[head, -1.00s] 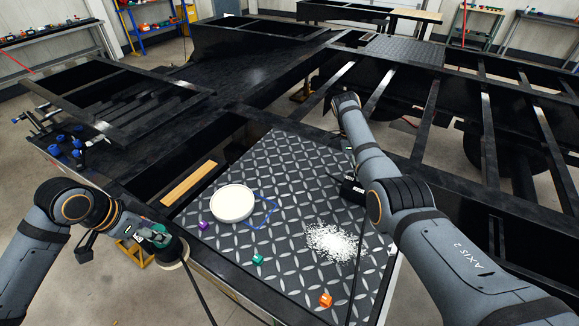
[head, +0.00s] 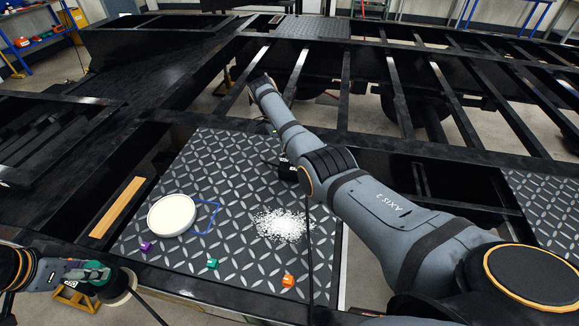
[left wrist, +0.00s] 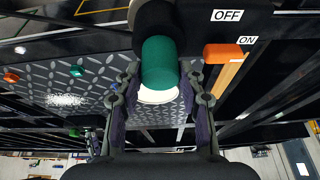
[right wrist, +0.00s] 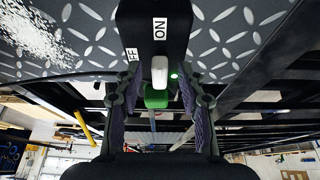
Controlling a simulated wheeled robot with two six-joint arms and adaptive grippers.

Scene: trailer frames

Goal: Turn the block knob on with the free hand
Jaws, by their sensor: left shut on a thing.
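My left gripper (left wrist: 160,85) is shut on the green handle (left wrist: 158,65) of a round-pad tool, held at the panel's left front corner in the head view (head: 122,285). In the left wrist view an orange lever (left wrist: 223,53) sits by the tool's OFF and ON labels. A black block (head: 287,172) stands on the diamond-plate panel (head: 180,165).
A white round dish (head: 171,215), a blue outline (head: 208,217) and a white granule pile (head: 282,224) lie on the panel. Purple (head: 146,246), green (head: 212,263) and orange (head: 288,280) pieces line its front. Black frame beams surround the panel.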

